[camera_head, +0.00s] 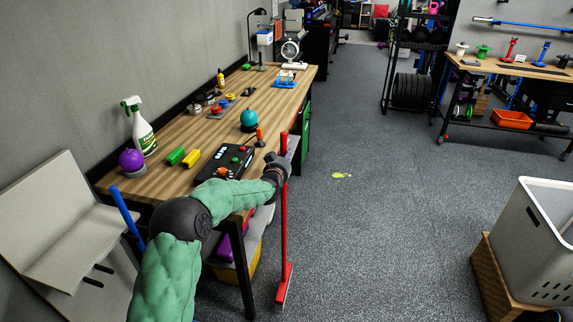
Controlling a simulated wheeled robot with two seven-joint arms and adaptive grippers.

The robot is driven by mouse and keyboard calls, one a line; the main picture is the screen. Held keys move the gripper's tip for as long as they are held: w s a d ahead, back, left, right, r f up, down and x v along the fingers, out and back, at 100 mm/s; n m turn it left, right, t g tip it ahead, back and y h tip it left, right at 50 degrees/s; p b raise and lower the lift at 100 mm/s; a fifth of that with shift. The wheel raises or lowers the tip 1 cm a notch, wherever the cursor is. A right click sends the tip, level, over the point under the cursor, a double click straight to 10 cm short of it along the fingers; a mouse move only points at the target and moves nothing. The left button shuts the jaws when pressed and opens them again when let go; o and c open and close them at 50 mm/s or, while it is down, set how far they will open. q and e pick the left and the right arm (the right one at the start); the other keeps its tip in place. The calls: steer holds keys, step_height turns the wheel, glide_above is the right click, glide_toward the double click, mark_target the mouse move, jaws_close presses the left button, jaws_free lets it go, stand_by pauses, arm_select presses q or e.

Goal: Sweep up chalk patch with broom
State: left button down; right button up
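The broom (284,225) is red and stands almost upright beside the right end of the wooden workbench, its head (285,284) at the floor. My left gripper (281,163) is at the upper part of the broom handle, with its fingers around it, and appears closed on it. The handle's top sticks up above the gripper. The chalk patch (341,176) is a small yellow-green mark on the grey floor, to the right of the broom and farther away. My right gripper is not in the view.
The workbench (185,125) on the left carries a spray bottle (139,127), a black control box (224,165) and several small items. A white basket (542,235) on a wooden box stands at right. A weight rack (412,60) is farther back. The middle floor is clear.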

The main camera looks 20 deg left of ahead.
arm_select(q)
steer(key=shift+r, duration=0.35)
